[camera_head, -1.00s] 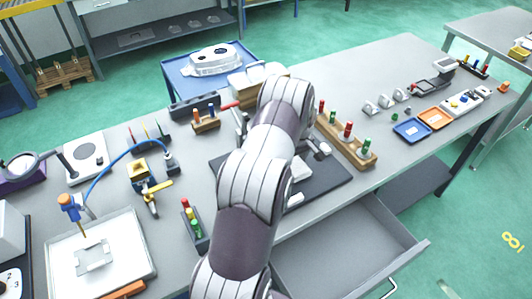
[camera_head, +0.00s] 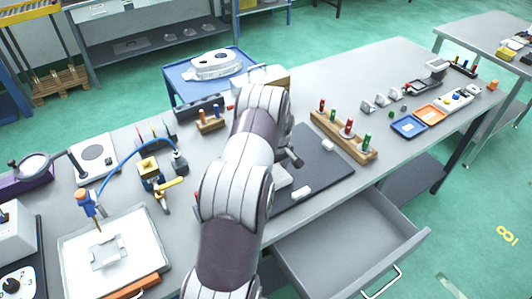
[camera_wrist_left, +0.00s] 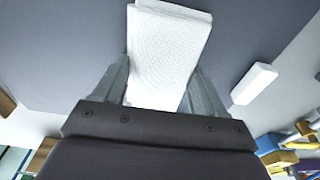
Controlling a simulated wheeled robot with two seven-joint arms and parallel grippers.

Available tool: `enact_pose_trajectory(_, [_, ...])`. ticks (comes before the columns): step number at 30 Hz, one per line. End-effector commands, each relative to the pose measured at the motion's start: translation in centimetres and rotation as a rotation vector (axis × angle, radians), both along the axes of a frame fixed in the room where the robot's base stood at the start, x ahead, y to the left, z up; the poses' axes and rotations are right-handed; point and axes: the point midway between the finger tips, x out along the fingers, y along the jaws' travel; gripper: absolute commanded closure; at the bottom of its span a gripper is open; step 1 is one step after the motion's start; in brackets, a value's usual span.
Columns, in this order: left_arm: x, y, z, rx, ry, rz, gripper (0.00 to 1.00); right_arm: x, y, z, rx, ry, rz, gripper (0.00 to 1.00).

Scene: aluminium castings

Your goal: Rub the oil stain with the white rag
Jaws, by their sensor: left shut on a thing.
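My left gripper (camera_wrist_left: 162,82) is shut on the white rag (camera_wrist_left: 170,40), a folded, textured cloth that sticks out past the fingertips in the left wrist view. The rag is over the dark grey mat (camera_wrist_left: 75,45); I cannot tell whether it touches it. In the head view, part of the rag (camera_head: 281,177) shows beside my left arm, which hides most of the gripper. The mat (camera_head: 325,165) lies on the bench. I cannot make out an oil stain in either view. My right gripper is not in view.
An open drawer (camera_head: 345,240) juts out in front. A blue hose and tool fixture (camera_head: 152,172) are to the left.

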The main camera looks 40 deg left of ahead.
Motion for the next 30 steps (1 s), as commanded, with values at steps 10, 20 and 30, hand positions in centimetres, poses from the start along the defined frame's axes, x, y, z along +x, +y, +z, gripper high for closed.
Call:
enact_pose_trajectory(10, [-0.2,0.2,3.5,-0.002,0.002,-0.008,0.57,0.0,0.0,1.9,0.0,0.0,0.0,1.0])
enact_pose_trajectory(20, [-0.2,0.4,6.5,-0.001,0.001,-0.014,0.57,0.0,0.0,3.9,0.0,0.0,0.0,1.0])
enact_pose_trajectory(30, [-0.3,0.5,8.2,-0.001,0.002,-0.019,0.57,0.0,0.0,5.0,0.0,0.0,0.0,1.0])
